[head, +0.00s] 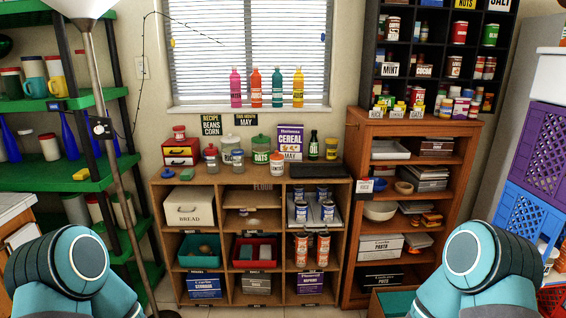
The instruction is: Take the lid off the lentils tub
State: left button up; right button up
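I cannot pick out a lentils tub by its label in the head view. Several lidded tubs and jars stand on top of the low wooden shelf unit (252,181). A green-lidded jar (261,150) reads OATS. A white tub (277,165) with an orange-red lid stands right of it, its label too small to read. A red-lidded jar (211,160) and smaller grey-lidded jars (238,161) stand to the left. All these lids look closed. Only the teal links of my two arms show at the bottom corners; both grippers are out of view.
A purple cereal box (290,142), a dark bottle (313,145) and a red drawer box (181,152) crowd the same top. A lamp pole (119,165) stands left. A taller wooden shelf (411,123) and purple and blue crates (538,145) are right.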

aim_at(277, 157)
jog(key=i+z, duration=0.1)
jog(key=z, duration=0.6)
jog(key=i+j+z, duration=0.3)
jog(key=j+z, duration=0.15)
jog(key=i+j+z, duration=0.2)
jog(key=j, duration=0.25)
jog(key=i+j+z, duration=0.1)
jog(key=j, duration=0.35)
jog(key=i+j, duration=0.15)
jog(key=j, duration=0.3)
jog(key=i+j+z, duration=0.15)
jog(key=j, duration=0.8)
jog(key=i+z, duration=0.05)
